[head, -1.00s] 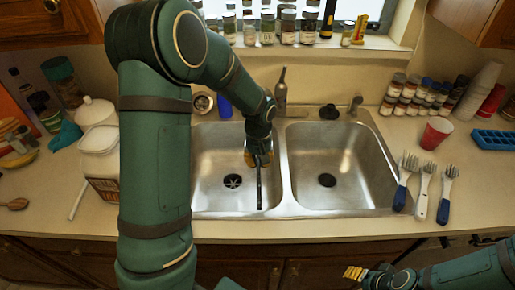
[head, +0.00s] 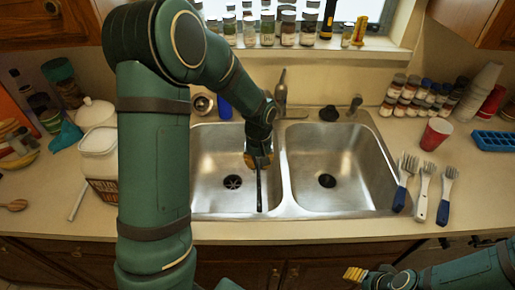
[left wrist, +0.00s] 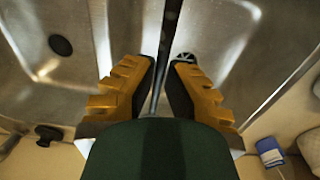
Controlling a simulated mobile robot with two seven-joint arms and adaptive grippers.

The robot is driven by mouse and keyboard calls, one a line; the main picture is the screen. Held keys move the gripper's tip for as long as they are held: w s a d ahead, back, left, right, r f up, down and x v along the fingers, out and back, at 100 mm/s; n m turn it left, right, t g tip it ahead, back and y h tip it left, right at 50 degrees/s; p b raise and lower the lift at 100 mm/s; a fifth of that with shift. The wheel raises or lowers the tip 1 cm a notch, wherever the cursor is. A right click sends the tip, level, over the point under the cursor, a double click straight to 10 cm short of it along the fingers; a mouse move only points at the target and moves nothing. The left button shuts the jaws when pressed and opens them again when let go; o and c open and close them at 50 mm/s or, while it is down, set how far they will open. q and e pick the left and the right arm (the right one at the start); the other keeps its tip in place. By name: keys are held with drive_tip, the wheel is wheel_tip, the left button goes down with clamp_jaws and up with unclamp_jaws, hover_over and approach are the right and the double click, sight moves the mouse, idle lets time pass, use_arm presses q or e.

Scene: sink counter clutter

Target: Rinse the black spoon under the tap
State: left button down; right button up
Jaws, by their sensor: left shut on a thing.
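My left gripper (head: 258,160) is over the left basin of the sink (head: 215,150), near the divider. It is shut on the black spoon (head: 259,190), which shows as a thin dark line pointing toward the sink's front edge. In the left wrist view the spoon (left wrist: 170,25) runs between the yellow fingers (left wrist: 164,72); its far end is out of frame. The tap (head: 281,92) stands behind the divider, behind my gripper; no water is visible. My right gripper (head: 356,273) is low in front of the counter, and its jaw opening is unclear.
Several forks (head: 425,190) lie right of the sink. A red cup (head: 436,133), spice jars (head: 412,90) and a blue tray (head: 495,141) stand beyond. White canisters (head: 98,145) stand at left. The right basin (head: 335,155) is empty.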

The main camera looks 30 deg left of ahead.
sight(259, 171)
use_arm(q)
drive_tip(key=shift+s+d+r+p, duration=0.25)
drive_tip(key=shift+s+r+p, duration=0.2)
drive_tip(key=shift+r, duration=0.35)
drive_tip(key=shift+s+d+r+p, duration=0.3)
drive_tip(key=shift+r+p, duration=0.25)
drive_tip(key=shift+r, duration=0.25)
drive_tip(key=shift+s+d+r+p, duration=0.2)
drive_tip(key=shift+s+r+p, duration=0.3)
drive_tip(key=shift+r, duration=0.3)
use_arm(e)
wheel_tip(259, 171, up, 3)
drive_tip(key=shift+r, duration=0.1)
use_arm(q)
drive_tip(key=shift+w+f, duration=0.1)
